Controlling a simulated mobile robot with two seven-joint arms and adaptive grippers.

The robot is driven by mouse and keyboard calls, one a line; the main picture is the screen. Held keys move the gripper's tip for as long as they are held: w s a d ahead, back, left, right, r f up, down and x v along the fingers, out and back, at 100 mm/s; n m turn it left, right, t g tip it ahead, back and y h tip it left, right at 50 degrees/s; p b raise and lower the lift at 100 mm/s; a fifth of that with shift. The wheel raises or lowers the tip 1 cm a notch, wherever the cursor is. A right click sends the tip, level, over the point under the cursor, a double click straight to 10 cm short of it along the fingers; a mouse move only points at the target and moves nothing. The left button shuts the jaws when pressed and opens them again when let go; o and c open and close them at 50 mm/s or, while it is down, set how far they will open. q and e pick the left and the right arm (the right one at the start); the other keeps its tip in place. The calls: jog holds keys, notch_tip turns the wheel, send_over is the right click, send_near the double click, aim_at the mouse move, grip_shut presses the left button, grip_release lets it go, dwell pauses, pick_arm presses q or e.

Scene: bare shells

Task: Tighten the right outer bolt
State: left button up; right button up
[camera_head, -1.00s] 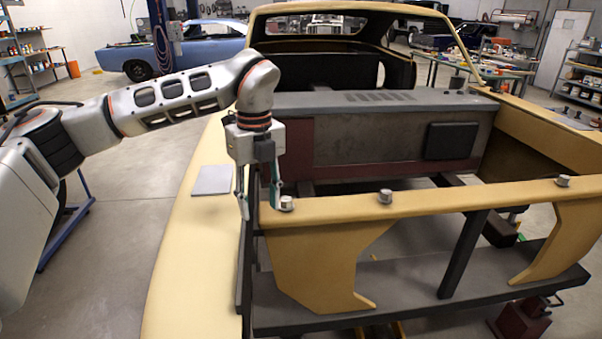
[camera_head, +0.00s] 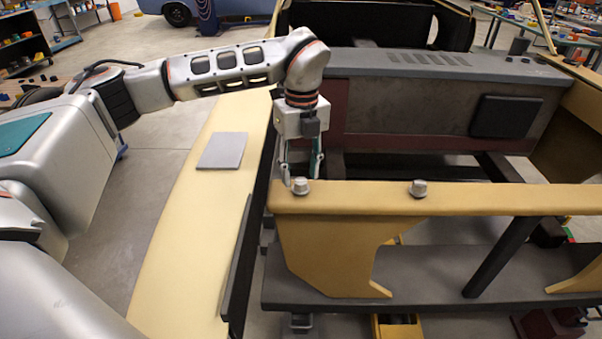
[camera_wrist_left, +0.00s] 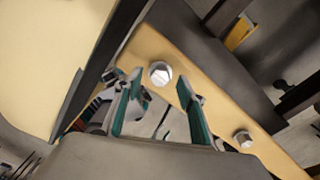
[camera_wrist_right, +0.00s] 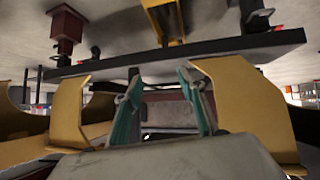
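A silver hex bolt (camera_head: 301,187) stands at the left end of the yellow crossbar (camera_head: 510,197). A second bolt (camera_head: 418,188) stands mid-bar. No bolt shows farther right on the visible bar. My left gripper (camera_head: 303,175) points down just behind the left-end bolt. In the left wrist view its teal-padded fingers (camera_wrist_left: 160,88) are apart, and the left-end bolt (camera_wrist_left: 160,74) shows between their tips, without clear contact. The mid-bar bolt (camera_wrist_left: 243,139) is at lower right. My right gripper (camera_wrist_right: 161,85) is open and empty in its wrist view; the head view does not show it.
A yellow fender (camera_head: 190,215) with a grey pad (camera_head: 222,150) lies left of the bar. A dark beam (camera_head: 420,272) and yellow brackets (camera_head: 325,255) are below the bar. The engine bay behind it is open, with a dark bulkhead (camera_head: 420,110) farther back.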

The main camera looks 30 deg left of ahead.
pick_arm(q)
jog(key=shift+f, duration=0.85)
jog(key=c, duration=1.1)
jog(key=shift+c, duration=0.2)
